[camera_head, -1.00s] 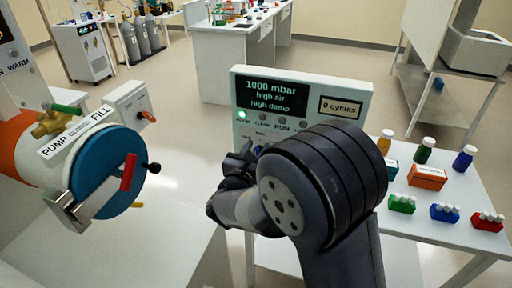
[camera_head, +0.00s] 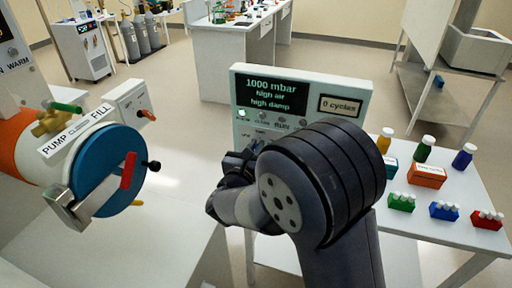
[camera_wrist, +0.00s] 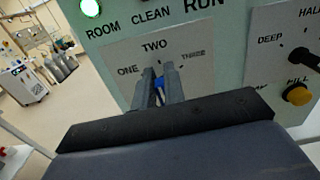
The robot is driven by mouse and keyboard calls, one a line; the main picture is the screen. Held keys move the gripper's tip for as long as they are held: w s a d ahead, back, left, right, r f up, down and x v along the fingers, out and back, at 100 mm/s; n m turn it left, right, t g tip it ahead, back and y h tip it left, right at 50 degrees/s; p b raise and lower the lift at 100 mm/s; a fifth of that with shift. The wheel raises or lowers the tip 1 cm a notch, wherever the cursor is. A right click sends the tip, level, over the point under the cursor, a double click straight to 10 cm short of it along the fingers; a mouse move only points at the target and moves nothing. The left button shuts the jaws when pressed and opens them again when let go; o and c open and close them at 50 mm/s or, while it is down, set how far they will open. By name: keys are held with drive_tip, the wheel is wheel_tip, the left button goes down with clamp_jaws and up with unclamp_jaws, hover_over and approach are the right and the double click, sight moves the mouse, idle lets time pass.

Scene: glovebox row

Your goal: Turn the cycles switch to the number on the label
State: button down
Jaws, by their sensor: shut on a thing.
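The control panel (camera_head: 300,92) stands upright in the middle of the head view. Its screen (camera_head: 272,93) reads 1000 mbar, high air, high damp, and a small display (camera_head: 341,106) appears to read 0 cycles. My gripper (camera_wrist: 162,72) is shut on this knob, fingertips just below TWO. The fingers cover most of the knob, so its exact pointing is hard to tell. In the head view my arm hides the switch.
A yellow knob (camera_wrist: 297,96) is right of the switch. A blue round door (camera_head: 103,168) with a red handle is at left.

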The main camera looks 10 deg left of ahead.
drive_tip(key=n, duration=0.1)
drive_tip(key=n+p, duration=0.1)
drive_tip(key=n, duration=0.1)
drive_tip(key=shift+a, duration=0.3)
drive_tip(key=shift+a+f+n, duration=0.15)
drive_tip(key=shift+a+n, duration=0.05)
drive_tip(key=shift+n, duration=0.9)
drive_tip(key=c, duration=1.5)
unclamp_jaws()
drive_tip(key=s, duration=0.3)
drive_tip(key=s+a+b, duration=0.1)
drive_tip(key=s, duration=0.6)
drive_tip(key=shift+s+a+b, duration=0.25)
drive_tip(key=shift+s+b, duration=0.1)
drive_tip(key=shift+b, duration=0.05)
drive_tip(key=shift+w, duration=0.1)
